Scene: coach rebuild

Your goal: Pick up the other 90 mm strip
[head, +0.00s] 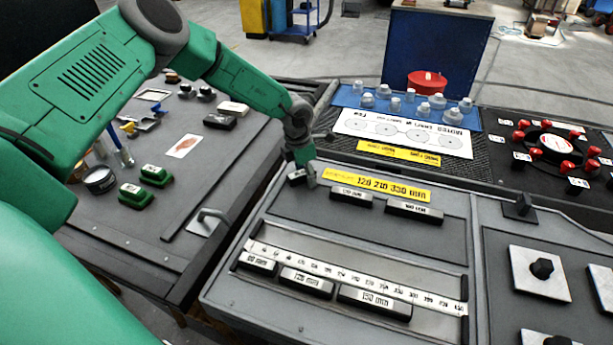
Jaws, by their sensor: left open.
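My left gripper (307,176) is low at the back left corner of the grey tray board, beside the left end of a row of dark strips with pale labelled tops. It is open. A short strip (296,177) lies at its fingertips, partly hidden by them; its label is too small to read. I cannot tell whether the fingers touch it. Another short strip (257,262), whose label looks like 90 mm, lies at the left end of the front row, below the white ruler (350,277). My right gripper is not in view.
Two longer strips (351,193) (414,211) lie right of the gripper, in front of a yellow label (380,183). The front row also holds a middle strip (307,282) and a longer strip (374,302). Pale knobs stand on a blue tray (349,97) behind.

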